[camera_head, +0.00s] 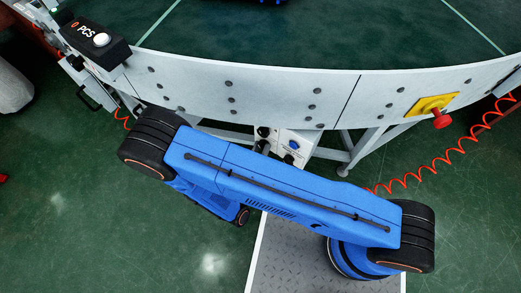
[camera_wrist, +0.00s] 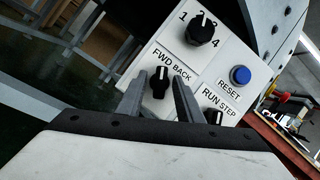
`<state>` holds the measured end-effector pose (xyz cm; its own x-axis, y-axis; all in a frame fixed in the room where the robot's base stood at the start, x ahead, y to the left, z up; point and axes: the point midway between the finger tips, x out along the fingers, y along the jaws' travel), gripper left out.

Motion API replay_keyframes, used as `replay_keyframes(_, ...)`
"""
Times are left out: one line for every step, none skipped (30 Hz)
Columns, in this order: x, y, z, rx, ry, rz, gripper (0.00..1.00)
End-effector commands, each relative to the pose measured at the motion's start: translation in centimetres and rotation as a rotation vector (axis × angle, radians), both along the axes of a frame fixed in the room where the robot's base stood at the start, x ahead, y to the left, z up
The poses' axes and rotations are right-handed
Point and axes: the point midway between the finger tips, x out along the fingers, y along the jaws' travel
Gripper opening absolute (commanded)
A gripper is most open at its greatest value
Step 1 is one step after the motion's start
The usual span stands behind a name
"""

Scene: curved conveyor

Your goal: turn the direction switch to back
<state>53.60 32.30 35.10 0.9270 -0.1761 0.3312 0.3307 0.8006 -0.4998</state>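The direction switch (camera_wrist: 160,84) is a black knob under the FWD BACK label on a white control panel (camera_wrist: 222,72). In the wrist view it sits between the two grey fingers of my gripper (camera_wrist: 157,90), with gaps on both sides. The gripper is open. The fingertips overlap the panel in the picture; whether they touch it I cannot tell. The knob stands close to upright in the picture; its exact setting is hard to tell. In the head view the control box (camera_head: 294,150) is under the conveyor edge, partly hidden by my blue arm.
The panel also carries a numbered knob (camera_wrist: 202,29), a blue RESET button (camera_wrist: 240,75) and a RUN STEP knob (camera_wrist: 213,117), partly behind the right finger. The conveyor (camera_head: 240,92) curves above. A red emergency button (camera_head: 441,119) and coiled red cable (camera_head: 440,165) are at right.

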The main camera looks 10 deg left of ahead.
Motion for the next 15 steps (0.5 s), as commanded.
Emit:
replay_keyframes(0.0, 0.0, 0.0, 0.0, 0.0, 0.0, 0.33)
replay_keyframes(-0.01, -0.01, 0.0, 0.0, 0.0, 0.0, 0.33)
replay_keyframes(-0.01, 0.0, 0.0, 0.0, 0.0, 0.0, 0.33)
replay_keyframes(-0.01, -0.01, 0.0, 0.0, 0.0, 0.0, 0.33)
replay_keyframes(-0.01, -0.01, 0.0, 0.0, 0.0, 0.0, 0.28)
replay_keyframes(-0.01, -0.01, -0.01, 0.0, 0.0, 0.0, 0.18)
replay_keyframes(-0.01, -0.01, -0.01, 0.0, 0.0, 0.0, 0.11)
replay_keyframes(-0.02, -0.01, -0.01, 0.0, 0.0, 0.0, 0.04)
replay_keyframes(-0.02, -0.01, -0.01, 0.0, 0.0, 0.0, 0.0)
replay_keyframes(-0.02, -0.01, -0.01, 0.0, 0.0, 0.0, 0.0)
replay_keyframes(-0.02, -0.01, -0.01, 0.0, 0.0, 0.0, 0.0)
replay_keyframes(-0.02, 0.0, -0.01, 0.0, 0.0, 0.0, 0.0)
replay_keyframes(-0.02, 0.0, -0.01, 0.0, 0.0, 0.0, 0.0)
replay_keyframes(-0.02, 0.0, -0.01, 0.001, -0.001, 0.0, 0.0)
replay_keyframes(-0.02, 0.0, -0.01, 0.003, -0.002, -0.001, 0.0)
